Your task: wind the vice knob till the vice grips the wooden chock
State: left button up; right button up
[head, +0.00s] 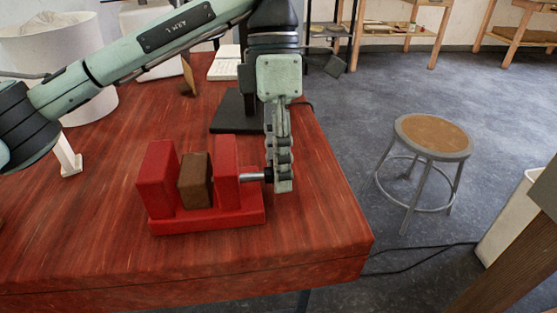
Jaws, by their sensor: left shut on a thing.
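A red vice (212,221) stands on the red wooden table near its front right corner. Its two upright jaws have a brown wooden chock (195,181) between them. The chock is upright and close to the right jaw (227,168); a narrow space seems to show between it and the left jaw (157,177). A metal screw (251,177) runs out of the right jaw to the right. My left gripper (270,176) points down at the screw's outer end and is shut on the vice knob, which its fingers mostly hide. My right gripper is not in view.
A dark stand (232,112) is on the table behind the vice. The table's right edge (340,170) is close to my gripper. A stool (432,140) stands on the floor beyond it.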

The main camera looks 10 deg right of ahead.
pick_arm(q)
jog(key=shift+w+g, duration=0.1)
jog(key=shift+g, duration=0.7)
jog(key=o, duration=1.2)
jog(key=shift+c, duration=0.2)
jog(key=v, duration=1.2)
